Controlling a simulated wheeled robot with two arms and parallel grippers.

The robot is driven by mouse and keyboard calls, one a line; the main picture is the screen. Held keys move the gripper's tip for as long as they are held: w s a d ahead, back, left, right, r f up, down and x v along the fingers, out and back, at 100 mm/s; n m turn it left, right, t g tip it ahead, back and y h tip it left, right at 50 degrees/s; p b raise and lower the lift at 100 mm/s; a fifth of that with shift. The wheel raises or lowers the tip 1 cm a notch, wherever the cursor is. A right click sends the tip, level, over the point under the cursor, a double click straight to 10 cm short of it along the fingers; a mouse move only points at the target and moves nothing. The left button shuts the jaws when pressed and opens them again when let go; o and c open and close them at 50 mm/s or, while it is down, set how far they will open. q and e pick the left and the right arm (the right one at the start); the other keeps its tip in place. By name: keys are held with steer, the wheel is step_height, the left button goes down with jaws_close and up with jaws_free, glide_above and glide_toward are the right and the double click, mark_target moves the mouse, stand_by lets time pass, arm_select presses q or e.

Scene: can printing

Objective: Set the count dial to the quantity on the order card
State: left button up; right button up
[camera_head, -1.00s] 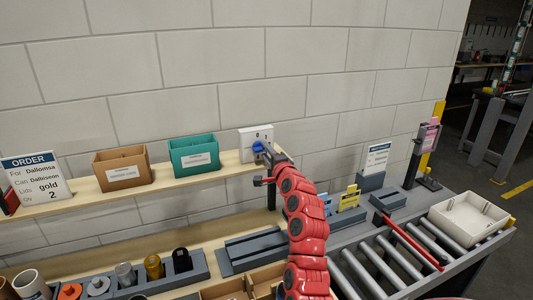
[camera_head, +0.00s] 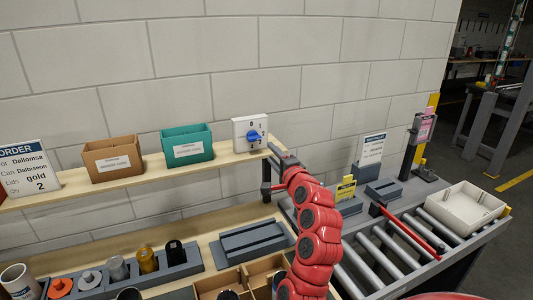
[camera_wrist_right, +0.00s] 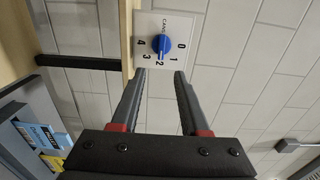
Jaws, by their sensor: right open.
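The count dial (camera_head: 253,136) is a blue knob on a white plate at the right end of the shelf. In the right wrist view the knob (camera_wrist_right: 161,44) is ringed by the numbers 0 to 4, and its pointer appears to face the 2. The order card (camera_head: 30,170) at the far left reads Qty 2, lids gold. My right gripper (camera_head: 275,172) is open and empty, below and right of the dial. In the right wrist view its fingertips (camera_wrist_right: 160,74) are apart and clear of the knob. My left gripper is not in view.
A brown box (camera_head: 113,160) and a teal box (camera_head: 187,147) stand on the shelf (camera_head: 72,190). Below are a rack of lids and cups (camera_head: 180,268) and a grey fixture (camera_head: 250,240). A roller conveyor (camera_head: 375,262) with a white tray (camera_head: 463,212) is at right.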

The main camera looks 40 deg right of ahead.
steer(key=b+v, duration=0.2)
steer(key=v, duration=0.5)
steer(key=shift+s, duration=0.4)
steer(key=shift+a, duration=0.1)
